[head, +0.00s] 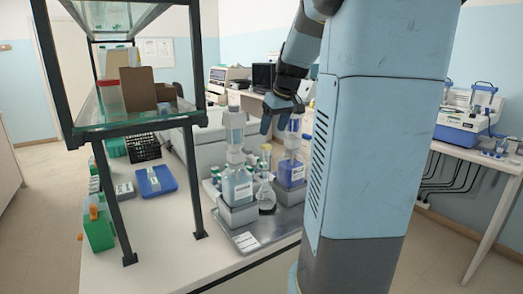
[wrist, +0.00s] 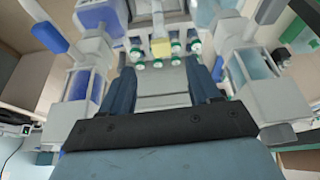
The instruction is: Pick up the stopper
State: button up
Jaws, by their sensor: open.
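A small pale-yellow piece (wrist: 160,47), which looks like the stopper, shows beyond my fingers in the wrist view. A yellow top (head: 266,149) also shows above the clear conical flask (head: 265,193) in the head view; I cannot tell whether it sits in the flask's neck. My gripper (head: 280,115) hangs above the tray between the two dispenser bottles. In the wrist view my gripper (wrist: 162,82) is open and empty, its two dark blue fingers wide apart. The yellow piece lies roughly midway between them, farther off and not touched.
A pale-blue dispenser bottle (head: 237,188) stands left of the flask and a dark-blue one (head: 291,172) right, both on a metal tray (head: 262,236). Several green-and-white-capped vials (wrist: 137,52) are near the yellow piece. A glass-shelved rack (head: 115,190) stands at left.

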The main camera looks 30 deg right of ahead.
aim_at(266, 145)
jog(key=shift+x, duration=3.6)
jog(key=shift+w+a+r, duration=0.1)
jog(key=shift+w+a, duration=0.05)
jog(key=c, duration=1.1)
